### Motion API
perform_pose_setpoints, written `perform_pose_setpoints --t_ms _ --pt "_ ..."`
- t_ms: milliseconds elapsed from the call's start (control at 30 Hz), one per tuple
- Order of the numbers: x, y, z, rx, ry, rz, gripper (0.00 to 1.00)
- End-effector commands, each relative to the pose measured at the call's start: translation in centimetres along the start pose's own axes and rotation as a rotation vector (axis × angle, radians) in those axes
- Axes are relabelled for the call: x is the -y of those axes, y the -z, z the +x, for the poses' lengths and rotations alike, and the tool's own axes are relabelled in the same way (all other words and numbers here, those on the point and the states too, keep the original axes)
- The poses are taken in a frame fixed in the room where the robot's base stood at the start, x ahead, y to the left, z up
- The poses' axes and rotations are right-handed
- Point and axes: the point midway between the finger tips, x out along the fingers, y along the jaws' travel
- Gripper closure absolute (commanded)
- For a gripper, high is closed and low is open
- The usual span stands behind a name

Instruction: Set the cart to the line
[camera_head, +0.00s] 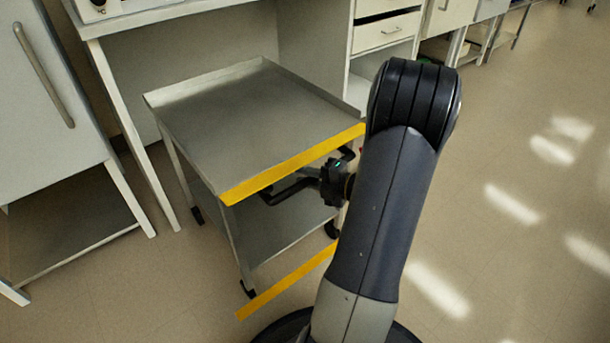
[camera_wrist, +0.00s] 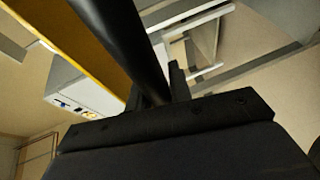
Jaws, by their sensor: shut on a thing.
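The cart (camera_head: 215,115) is a grey metal trolley with a raised-rim top, a lower shelf and black casters. A yellow band (camera_head: 295,164) runs along its near top edge. A yellow line (camera_head: 285,284) lies on the floor, just on the near side of the near casters and roughly parallel to that edge. The black handle (camera_head: 290,191) sticks out below the band. My gripper (camera_head: 328,182) is shut on the handle; my arm hides part of the cart's right side. In the wrist view, the handle bar (camera_wrist: 125,45) runs into my gripper (camera_wrist: 165,88), beside the yellow band (camera_wrist: 88,38).
A bench (camera_head: 190,12) stands behind the cart, which sits partly in its open bay. A white cabinet (camera_head: 50,85) with a low shelf is at left. Drawers (camera_head: 386,32) stand behind right. The floor (camera_head: 500,200) at right is clear, with bright light patches.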

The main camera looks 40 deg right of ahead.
Motion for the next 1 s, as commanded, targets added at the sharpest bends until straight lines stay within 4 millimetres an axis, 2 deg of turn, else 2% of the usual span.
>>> perform_pose_setpoints --t_ms 67,100,333,667,767,1000 --pt "0.2 0.1 0.0 -0.001 0.003 0.002 1.0" --pt "0.2 0.1 0.0 -0.001 0.003 0.002 0.77" --pt "0.1 0.0 0.0 0.0 0.002 0.001 0.59" --pt "-0.1 0.0 -0.5 0.001 0.001 0.0 0.59" --pt "-0.2 -0.1 -1.6 0.003 0.0 0.001 0.59" --pt "-0.2 -0.1 -6.0 0.006 0.0 0.004 0.59"
